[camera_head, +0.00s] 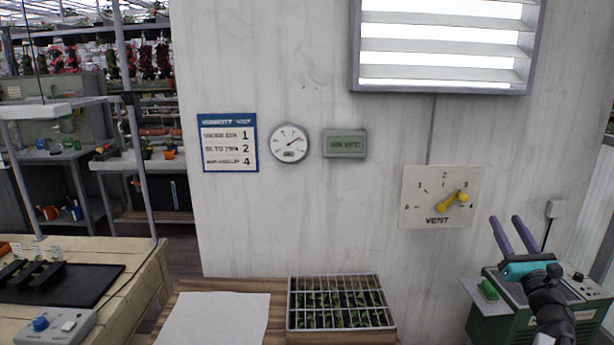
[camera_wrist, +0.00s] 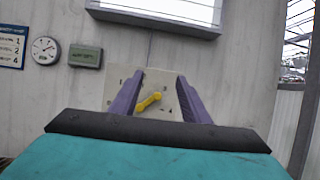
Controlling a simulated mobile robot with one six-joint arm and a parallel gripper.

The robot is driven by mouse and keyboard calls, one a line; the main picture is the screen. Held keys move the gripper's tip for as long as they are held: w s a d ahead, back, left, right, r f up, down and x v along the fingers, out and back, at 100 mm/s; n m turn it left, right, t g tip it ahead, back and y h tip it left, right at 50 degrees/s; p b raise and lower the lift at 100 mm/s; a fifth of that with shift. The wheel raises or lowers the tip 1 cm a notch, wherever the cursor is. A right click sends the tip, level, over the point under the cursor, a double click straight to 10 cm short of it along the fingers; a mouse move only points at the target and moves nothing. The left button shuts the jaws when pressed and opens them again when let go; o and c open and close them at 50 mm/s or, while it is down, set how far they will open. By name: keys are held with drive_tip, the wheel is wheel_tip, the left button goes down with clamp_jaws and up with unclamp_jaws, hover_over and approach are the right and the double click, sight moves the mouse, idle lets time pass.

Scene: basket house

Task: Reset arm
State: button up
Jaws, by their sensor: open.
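My gripper (camera_head: 508,236) is at the lower right of the head view, with two purple fingers spread apart and nothing between them. In the wrist view my gripper (camera_wrist: 160,96) points at the wall, and the vent dial shows between its fingers. The vent dial plate (camera_head: 417,187) is on the wall, up and to the left of my gripper in the head view. Its yellow knob (camera_head: 452,201) has one end towards the 3; it also shows in the wrist view (camera_wrist: 148,101). My gripper appears apart from the knob.
A green machine (camera_head: 488,322) stands below my arm at the right. A seedling tray (camera_head: 340,328) and a white sheet (camera_head: 215,318) lie on the wooden table. A gauge (camera_head: 289,143), a display (camera_head: 345,143), a sign (camera_head: 228,143) and a louvred vent (camera_head: 445,45) are on the wall.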

drive_tip(key=w+a+f+n+g+y, duration=0.3)
drive_tip(key=a+f+n, duration=0.3)
drive_tip(key=a+f, duration=0.15)
drive_tip(key=w+a+f+n+g+y, duration=0.35)
drive_tip(key=a+f+n, duration=0.2)
drive_tip(key=a, duration=0.35)
drive_tip(key=s+a+f+n+g, duration=0.3)
drive_tip(key=a+f+n, duration=0.2)
drive_tip(key=a+f, duration=0.2)
drive_tip(key=s+a+f+n+g, duration=0.3)
drive_tip(key=a+f, duration=0.4)
drive_tip(key=f, duration=0.4)
drive_tip(key=s+a+f+n+g, duration=0.3)
drive_tip(key=a+f+n+g, duration=0.2)
drive_tip(key=a+f+n, duration=0.2)
wheel_tip(320, 180, down, 2)
drive_tip(key=shift+s+a+f, duration=0.1)
drive_tip(key=shift+s+f, duration=0.05)
drive_tip(key=shift+f, duration=0.1)
drive_tip(key=s+f+n+g+h+b, duration=0.6)
drive_tip(key=s+f+n+g, duration=0.3)
drive_tip(key=s+f, duration=2.7)
drive_tip(key=shift+s+d+f+n+g+b, duration=0.35)
drive_tip(key=shift+g+b, duration=0.3)
drive_tip(key=shift+g, duration=0.2)
